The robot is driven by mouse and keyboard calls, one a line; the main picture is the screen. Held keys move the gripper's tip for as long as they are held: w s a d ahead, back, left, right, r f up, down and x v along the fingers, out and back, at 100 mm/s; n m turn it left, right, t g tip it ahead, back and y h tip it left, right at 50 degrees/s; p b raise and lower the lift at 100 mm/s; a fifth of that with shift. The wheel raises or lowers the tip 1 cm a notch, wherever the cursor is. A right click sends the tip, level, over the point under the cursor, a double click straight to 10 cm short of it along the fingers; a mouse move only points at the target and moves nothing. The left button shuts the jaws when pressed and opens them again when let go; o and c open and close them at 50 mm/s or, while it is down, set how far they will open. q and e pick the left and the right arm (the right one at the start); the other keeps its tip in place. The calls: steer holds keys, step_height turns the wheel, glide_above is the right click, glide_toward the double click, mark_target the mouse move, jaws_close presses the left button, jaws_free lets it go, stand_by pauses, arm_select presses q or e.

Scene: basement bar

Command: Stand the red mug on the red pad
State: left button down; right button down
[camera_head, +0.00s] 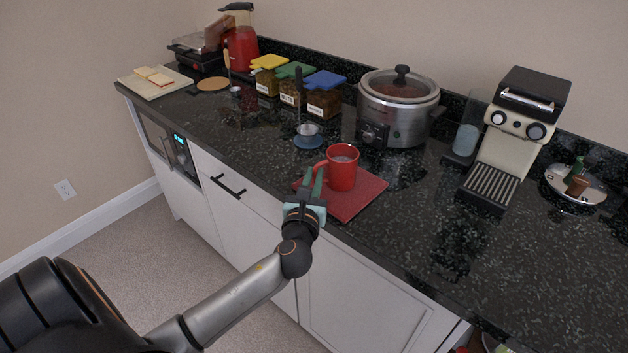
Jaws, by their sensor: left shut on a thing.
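The red mug (343,170) is upright on or just above the red pad (350,203), and I cannot tell whether its base touches. The pad lies flat near the front edge of the dark counter. My left gripper (313,182) reaches in from the front left and is shut on the mug's handle, on the mug's left side. The mug's base and the pad's back left part are partly hidden by the gripper and the mug. My right gripper is not in view.
A slow cooker (398,107) stands behind the pad. A blue coaster (308,141) with a small metal cup is at the back left. An espresso machine (515,135) stands to the right. The counter (430,215) right of the pad is clear.

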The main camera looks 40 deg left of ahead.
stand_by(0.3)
arm_select(q)
steer(key=c, duration=1.3)
jaws_free()
steer(key=shift+f, duration=0.15)
steer(key=o, duration=0.4)
